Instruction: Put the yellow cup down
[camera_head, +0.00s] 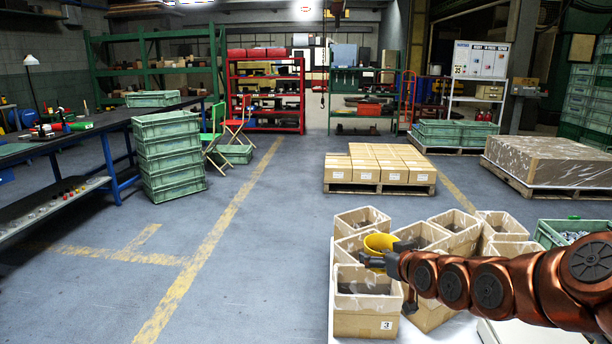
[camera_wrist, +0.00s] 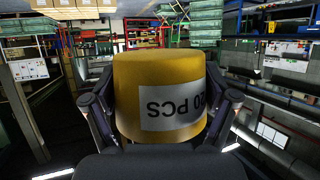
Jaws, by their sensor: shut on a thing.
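The yellow cup (camera_wrist: 158,70) fills the middle of the wrist view, with a pale label reading "0 PCS" upside down in that picture. My gripper (camera_wrist: 160,108) is shut on it, one finger on each side. In the head view the yellow cup (camera_head: 380,243) is held above the group of open cardboard boxes, at the end of my arm. My gripper (camera_head: 376,260) is partly hidden there behind the cup and arm. I cannot tell how far the cup is above the boxes.
Several open cardboard boxes (camera_head: 365,325) stand close together on a white surface (camera_head: 460,331) below my arm. A green crate (camera_head: 546,235) stands at right. Sealed cartons (camera_head: 380,172) sit on a pallet behind. The grey floor (camera_head: 260,270) at left is clear.

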